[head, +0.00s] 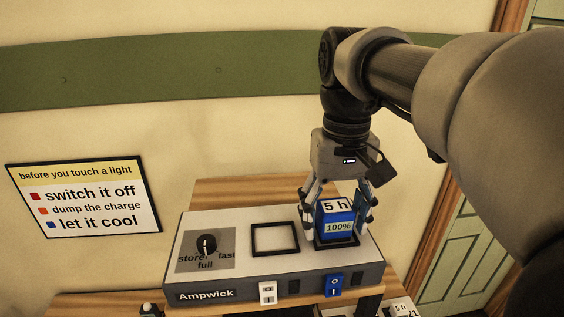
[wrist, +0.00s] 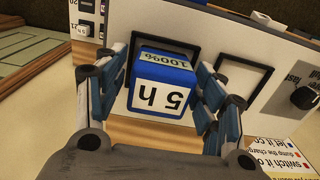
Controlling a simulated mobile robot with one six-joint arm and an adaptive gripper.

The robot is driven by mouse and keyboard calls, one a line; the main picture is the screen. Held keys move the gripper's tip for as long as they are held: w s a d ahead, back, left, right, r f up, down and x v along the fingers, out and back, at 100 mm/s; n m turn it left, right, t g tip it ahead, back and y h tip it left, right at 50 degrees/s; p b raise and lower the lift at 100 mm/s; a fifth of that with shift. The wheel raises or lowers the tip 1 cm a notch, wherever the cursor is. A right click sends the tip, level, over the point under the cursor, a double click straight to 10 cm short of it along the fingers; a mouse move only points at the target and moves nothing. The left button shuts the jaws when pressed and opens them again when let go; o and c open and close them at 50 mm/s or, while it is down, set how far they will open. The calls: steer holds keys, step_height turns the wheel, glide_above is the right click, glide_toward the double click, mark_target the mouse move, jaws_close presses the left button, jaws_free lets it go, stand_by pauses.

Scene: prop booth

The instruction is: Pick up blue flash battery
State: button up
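The blue flash battery (head: 336,221) has a white top marked "5 h" and a "100%" label on its front. It sits upright in the right-hand black-framed bay of the grey Ampwick charger (head: 210,280). In the wrist view the battery (wrist: 163,82) is between my fingers, its label upside down. My gripper (head: 339,208) points down over it with one finger on each side. In the wrist view my gripper (wrist: 160,90) shows narrow gaps between the finger pads and the battery's sides, so it looks open. The battery's far side is hidden.
An empty framed bay (head: 275,239) lies left of the battery, then a black dial (head: 206,244). A white switch (head: 268,293) and a blue switch (head: 333,284) are on the charger's front. A warning sign (head: 84,195) hangs on the wall behind.

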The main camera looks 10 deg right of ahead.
steer(key=c, duration=1.2)
steer(key=shift+r, duration=0.1)
